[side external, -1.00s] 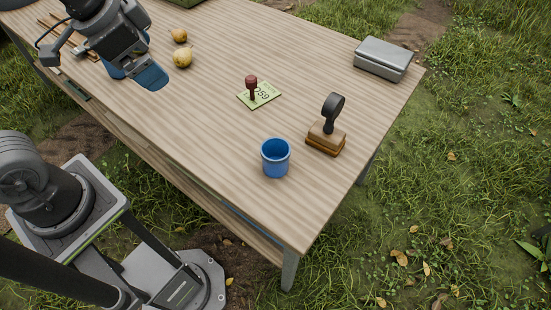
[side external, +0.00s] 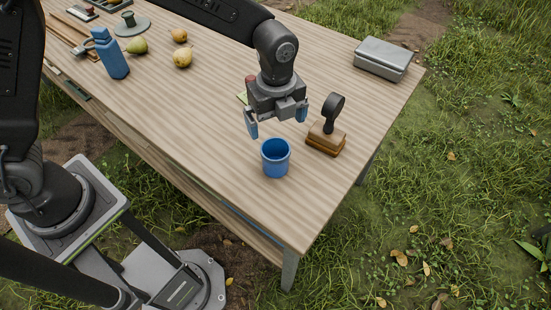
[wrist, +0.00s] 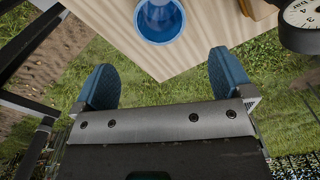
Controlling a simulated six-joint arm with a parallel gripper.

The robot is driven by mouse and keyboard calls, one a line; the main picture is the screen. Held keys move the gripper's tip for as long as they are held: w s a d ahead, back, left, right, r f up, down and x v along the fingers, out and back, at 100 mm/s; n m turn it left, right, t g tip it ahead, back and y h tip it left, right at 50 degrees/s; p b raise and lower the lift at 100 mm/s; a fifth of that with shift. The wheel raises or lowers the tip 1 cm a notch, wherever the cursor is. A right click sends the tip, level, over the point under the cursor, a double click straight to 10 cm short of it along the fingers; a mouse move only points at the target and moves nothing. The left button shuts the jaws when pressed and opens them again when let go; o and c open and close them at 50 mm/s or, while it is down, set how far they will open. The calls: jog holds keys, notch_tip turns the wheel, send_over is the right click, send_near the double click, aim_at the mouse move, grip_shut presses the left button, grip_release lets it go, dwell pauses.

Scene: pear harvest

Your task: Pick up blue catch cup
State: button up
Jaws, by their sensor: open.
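The blue catch cup (side external: 275,160) stands upright on the wooden table near its front corner. In the wrist view the cup (wrist: 160,18) shows at the top, beyond the fingers and between their lines. My gripper (side external: 278,125) is above and just behind the cup in the side view, its blue fingers spread wide and empty. In the wrist view the two blue fingers of my gripper (wrist: 162,82) stand far apart with nothing between them. The fingers do not touch the cup.
A metal box (side external: 384,58), a blue bottle (side external: 112,55) and pears (side external: 183,57) are farther away. The table's front corner is clear.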

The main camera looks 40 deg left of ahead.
send_near(276, 154)
jog(key=f, duration=0.2)
jog(key=s+d+f, duration=0.1)
jog(key=s+f, duration=0.1)
jog(key=f, duration=0.1)
jog(key=shift+s+d+f, duration=0.25)
jog(key=shift+d+f, duration=0.05)
jog(key=shift+d, duration=0.05)
jog(key=c, duration=0.9)
